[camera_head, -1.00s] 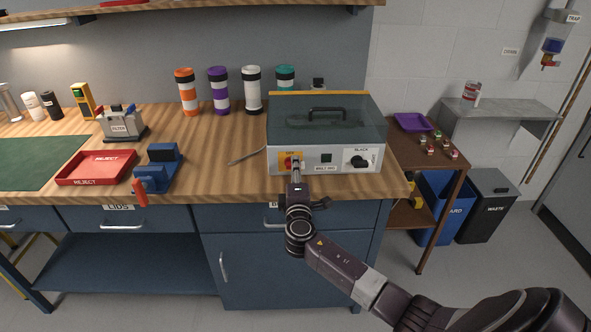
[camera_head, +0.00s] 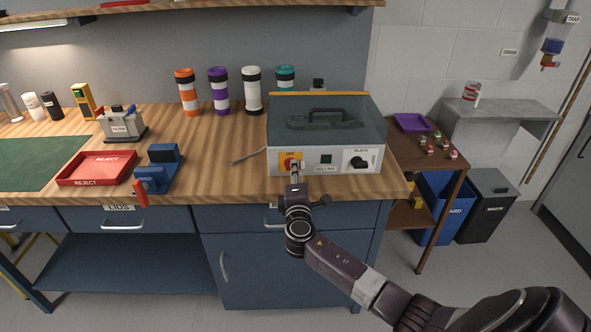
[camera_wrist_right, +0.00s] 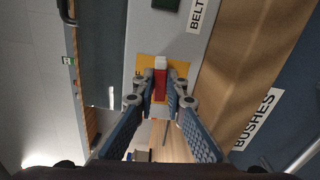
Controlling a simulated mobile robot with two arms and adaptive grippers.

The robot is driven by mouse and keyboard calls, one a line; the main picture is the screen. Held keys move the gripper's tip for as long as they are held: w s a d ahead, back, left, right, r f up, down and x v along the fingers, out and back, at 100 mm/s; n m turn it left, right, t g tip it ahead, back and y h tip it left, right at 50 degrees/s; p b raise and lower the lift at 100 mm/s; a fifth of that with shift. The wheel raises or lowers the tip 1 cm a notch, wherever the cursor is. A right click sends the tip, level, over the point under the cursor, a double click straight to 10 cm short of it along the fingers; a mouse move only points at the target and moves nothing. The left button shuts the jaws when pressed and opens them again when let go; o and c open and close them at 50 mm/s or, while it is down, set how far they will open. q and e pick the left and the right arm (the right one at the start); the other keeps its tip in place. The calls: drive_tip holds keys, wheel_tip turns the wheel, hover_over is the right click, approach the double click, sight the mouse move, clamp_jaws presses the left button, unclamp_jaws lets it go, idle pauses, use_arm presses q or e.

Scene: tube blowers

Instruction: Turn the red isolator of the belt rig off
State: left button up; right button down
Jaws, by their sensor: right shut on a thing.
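The belt rig (camera_head: 325,125) is a grey box with a clear cover and black handle, standing at the bench's right end. Its red isolator (camera_head: 288,163) sits on a yellow plate at the left of the front panel, partly hidden by my gripper. My right gripper (camera_head: 295,172) reaches it from the front. In the right wrist view, the red handle of the isolator (camera_wrist_right: 160,84) lies between the two fingertips of the right gripper (camera_wrist_right: 160,99), which are shut on it. The isolator's exact angle against its markings is hard to tell. My left gripper is not in view.
A black knob (camera_head: 358,162) and a dark green square (camera_head: 326,159) are on the same panel. A blue fixture with an orange handle (camera_head: 158,168) and a red reject tray (camera_head: 97,167) lie left.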

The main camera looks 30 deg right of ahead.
drive_tip(key=n+p, duration=0.1)
drive_tip(key=n, duration=0.1)
drive_tip(key=n+p, duration=0.1)
drive_tip(key=n, duration=0.1)
drive_tip(key=shift+a+r, duration=0.1)
drive_tip(key=shift+r, duration=0.25)
drive_tip(key=n+p, duration=0.2)
drive_tip(key=n, duration=0.2)
drive_tip(key=shift+w+a+r, duration=0.1)
drive_tip(key=shift+r, duration=0.05)
drive_tip(key=n+p, duration=0.1)
drive_tip(key=n, duration=0.1)
drive_tip(key=n+p, duration=0.1)
drive_tip(key=n, duration=0.1)
drive_tip(key=shift+w+a+r, duration=0.1)
drive_tip(key=shift+a+r, duration=0.05)
drive_tip(key=shift+a, duration=0.05)
drive_tip(key=shift+w+a+n+p, duration=0.15)
drive_tip(key=shift+n+p, duration=0.9)
drive_tip(key=shift+n, duration=1.15)
drive_tip(key=shift+a, duration=0.1)
drive_tip(key=c, duration=2)
unclamp_jaws()
drive_tip(key=shift+o, duration=0.2)
drive_tip(key=v, duration=1.2)
